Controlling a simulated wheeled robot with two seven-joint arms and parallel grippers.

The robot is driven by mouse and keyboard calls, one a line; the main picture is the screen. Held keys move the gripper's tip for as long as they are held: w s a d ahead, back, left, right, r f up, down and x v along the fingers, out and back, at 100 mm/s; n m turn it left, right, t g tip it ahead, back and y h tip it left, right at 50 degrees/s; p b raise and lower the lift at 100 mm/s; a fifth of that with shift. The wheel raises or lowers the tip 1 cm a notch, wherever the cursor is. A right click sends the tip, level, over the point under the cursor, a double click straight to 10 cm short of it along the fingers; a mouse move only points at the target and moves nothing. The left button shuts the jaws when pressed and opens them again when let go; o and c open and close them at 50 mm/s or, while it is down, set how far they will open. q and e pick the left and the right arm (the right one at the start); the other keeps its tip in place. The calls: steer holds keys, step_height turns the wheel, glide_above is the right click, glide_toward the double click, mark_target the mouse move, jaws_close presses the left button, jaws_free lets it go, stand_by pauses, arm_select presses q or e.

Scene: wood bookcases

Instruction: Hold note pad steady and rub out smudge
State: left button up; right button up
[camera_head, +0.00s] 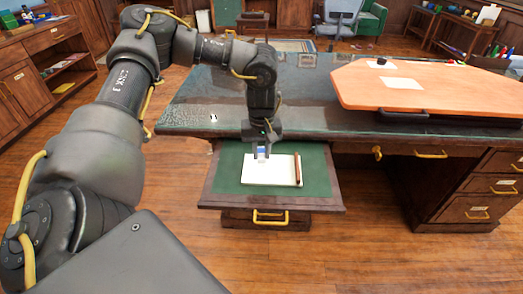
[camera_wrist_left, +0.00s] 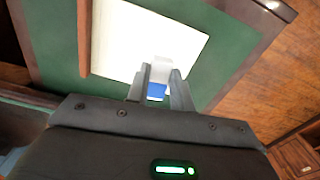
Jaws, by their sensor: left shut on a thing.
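The white note pad (camera_head: 278,172) with a brown strip along its right side lies on the green pull-out board of the desk. It also shows in the left wrist view (camera_wrist_left: 130,38). My left gripper (camera_head: 262,155) is over the pad's upper left part, pointing down. It is shut on a small white and blue eraser (camera_wrist_left: 160,76) held between its fingers. I cannot tell whether the eraser touches the page. I see no clear smudge on the visible paper. My right gripper is not in view.
The pull-out board (camera_head: 226,185) has a dark wood frame and sticks out below the glass-topped desk (camera_head: 290,95). An orange board (camera_head: 430,85) with white paper lies on the desk at right. A drawer with a yellow handle (camera_head: 270,216) is below. Wood floor is clear in front.

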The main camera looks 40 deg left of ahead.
arm_select(q)
steer(key=s+d+r+m, duration=0.1)
steer(key=d+r, duration=0.3)
steer(key=d, duration=0.4)
steer(key=s+d+r+m, duration=0.2)
steer(key=s+d+r, duration=0.2)
steer(key=d, duration=0.4)
steer(key=shift+s, duration=0.25)
